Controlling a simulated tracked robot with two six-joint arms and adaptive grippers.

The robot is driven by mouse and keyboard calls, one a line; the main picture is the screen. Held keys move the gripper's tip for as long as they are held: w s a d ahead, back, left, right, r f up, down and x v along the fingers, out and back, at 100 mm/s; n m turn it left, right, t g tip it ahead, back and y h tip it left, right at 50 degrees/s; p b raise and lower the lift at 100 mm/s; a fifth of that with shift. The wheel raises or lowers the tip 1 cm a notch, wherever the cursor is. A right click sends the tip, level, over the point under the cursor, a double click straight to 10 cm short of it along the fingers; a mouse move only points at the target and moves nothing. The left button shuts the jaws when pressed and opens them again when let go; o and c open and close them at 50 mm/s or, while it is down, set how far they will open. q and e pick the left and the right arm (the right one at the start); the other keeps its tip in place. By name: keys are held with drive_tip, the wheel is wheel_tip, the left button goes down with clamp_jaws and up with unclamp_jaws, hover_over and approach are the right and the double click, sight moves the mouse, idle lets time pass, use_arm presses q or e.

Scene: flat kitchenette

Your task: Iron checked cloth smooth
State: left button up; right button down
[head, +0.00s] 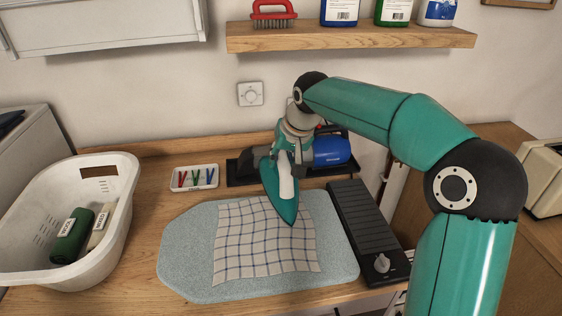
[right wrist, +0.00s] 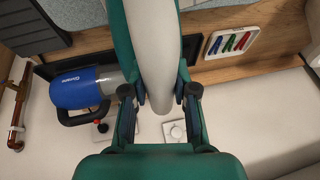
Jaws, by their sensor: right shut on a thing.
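The checked cloth (head: 262,248), off-white with dark lines, lies on the pale blue-grey ironing mat (head: 186,250). Its edges look slightly wavy. The teal iron (head: 284,208) with a white handle (head: 286,176) is over the cloth's far part, nose toward the near side. I cannot tell whether its sole touches the cloth. My right gripper (head: 284,157) is shut on the iron's handle. In the right wrist view the handle (right wrist: 157,45) runs between the fingers of my right gripper (right wrist: 161,98). My left gripper is not in view.
A white basket (head: 118,215) with rolled items stands at left. Behind the mat are a small tray of coloured clips (head: 195,178) and a blue appliance (head: 332,151) on a dark tray. A black panel with a knob (head: 382,263) borders the mat at right. A shelf (head: 350,38) hangs above.

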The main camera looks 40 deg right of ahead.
drive_tip(key=shift+r+p, duration=1.35)
drive_tip(key=shift+r, duration=0.65)
